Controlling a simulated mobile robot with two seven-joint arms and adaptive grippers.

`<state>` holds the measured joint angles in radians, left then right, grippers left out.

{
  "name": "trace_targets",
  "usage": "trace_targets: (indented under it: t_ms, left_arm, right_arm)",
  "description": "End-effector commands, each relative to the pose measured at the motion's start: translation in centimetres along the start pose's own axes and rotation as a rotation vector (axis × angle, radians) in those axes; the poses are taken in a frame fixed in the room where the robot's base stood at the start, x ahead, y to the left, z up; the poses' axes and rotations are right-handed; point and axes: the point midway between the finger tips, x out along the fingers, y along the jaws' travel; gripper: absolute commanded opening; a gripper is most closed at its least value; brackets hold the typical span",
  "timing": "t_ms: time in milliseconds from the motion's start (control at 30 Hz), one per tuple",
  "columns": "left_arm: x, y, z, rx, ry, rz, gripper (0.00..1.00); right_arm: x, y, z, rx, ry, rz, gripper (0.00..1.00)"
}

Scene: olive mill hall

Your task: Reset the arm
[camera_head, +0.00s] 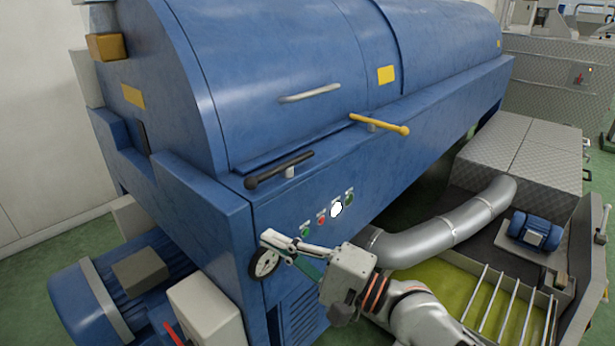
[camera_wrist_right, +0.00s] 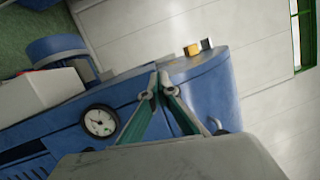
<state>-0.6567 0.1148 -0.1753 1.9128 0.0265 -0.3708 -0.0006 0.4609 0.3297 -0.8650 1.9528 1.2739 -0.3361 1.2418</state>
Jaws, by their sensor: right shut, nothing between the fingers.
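My right gripper (camera_head: 272,240) reaches in from the lower right of the head view, in front of the end of the blue machine (camera_head: 300,140). Its fingers are shut with nothing between them. In the right wrist view the fingertips (camera_wrist_right: 160,84) meet in front of the blue machine body. A round dial gauge (camera_head: 263,264) sits just below the fingertips in the head view; it also shows left of the fingers in the wrist view (camera_wrist_right: 100,121). I cannot tell whether the fingers touch the machine. My left gripper is not in view.
A black-handled lever (camera_head: 278,170) and a yellow-handled lever (camera_head: 382,125) stick out above the buttons (camera_head: 336,209). A grey pipe (camera_head: 450,232) runs beside my right arm, over a basin of yellow-green liquid (camera_head: 450,285) with metal bars. A blue motor (camera_head: 120,290) stands lower left.

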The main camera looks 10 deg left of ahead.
Motion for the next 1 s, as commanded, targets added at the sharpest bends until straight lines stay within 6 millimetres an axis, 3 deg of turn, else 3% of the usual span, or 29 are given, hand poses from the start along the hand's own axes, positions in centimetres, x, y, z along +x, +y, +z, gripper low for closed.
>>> trace_targets:
  t_ms: [167, 367, 500, 633, 800, 1000]
  left_arm:
    - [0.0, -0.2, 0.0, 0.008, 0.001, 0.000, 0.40]
    - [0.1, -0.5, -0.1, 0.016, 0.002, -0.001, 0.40]
    - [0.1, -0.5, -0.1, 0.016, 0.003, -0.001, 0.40]
    - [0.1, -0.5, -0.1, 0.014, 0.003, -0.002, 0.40]
    - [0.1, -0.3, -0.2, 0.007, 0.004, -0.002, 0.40]
    - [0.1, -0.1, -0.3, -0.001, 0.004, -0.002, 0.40]
  right_arm:
    - [-1.7, 2.9, -2.0, -0.128, 0.094, 0.017, 0.00]
    - [-7.4, 10.3, -6.3, -0.460, 0.306, 0.159, 0.00]
    - [-13.4, 16.8, -8.4, -0.698, 0.417, 0.357, 0.00]
    - [-20.1, 22.9, -9.1, -0.901, 0.459, 0.590, 0.00]
    - [-29.4, 29.9, -7.8, -1.121, 0.410, 0.910, 0.00]
    - [-38.2, 35.0, -5.0, -1.290, 0.271, 1.199, 0.00]
